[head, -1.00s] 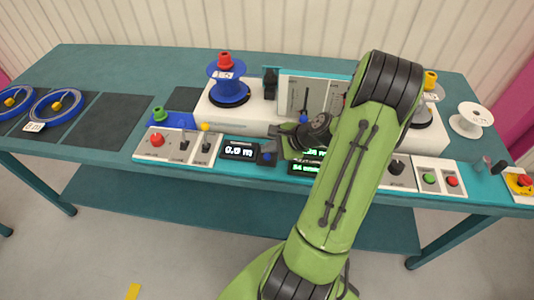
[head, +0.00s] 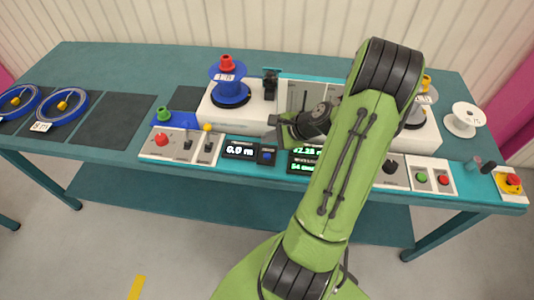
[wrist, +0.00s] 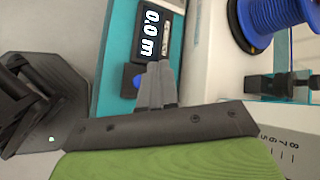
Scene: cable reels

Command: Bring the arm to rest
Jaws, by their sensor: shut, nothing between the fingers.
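My arm (head: 345,160) is green with black joints and reaches up and over the front of the bench. My gripper (head: 276,121) is above the machine's front panel, left of the forearm and partly hidden by its own wrist. In the wrist view its two grey fingers (wrist: 158,72) are together with nothing between them. They point toward the blue button (wrist: 134,76) beside the length display (wrist: 151,32), which reads 0.0 m. In the head view the blue button (head: 267,157) is clear of the gripper.
The teal bench (head: 110,62) bears a blue reel (head: 230,92) on the machine, blue cable coils (head: 62,108) at left and a white spool (head: 464,120) at right. A red emergency button (head: 511,181) sits at the right end. Floor in front is open.

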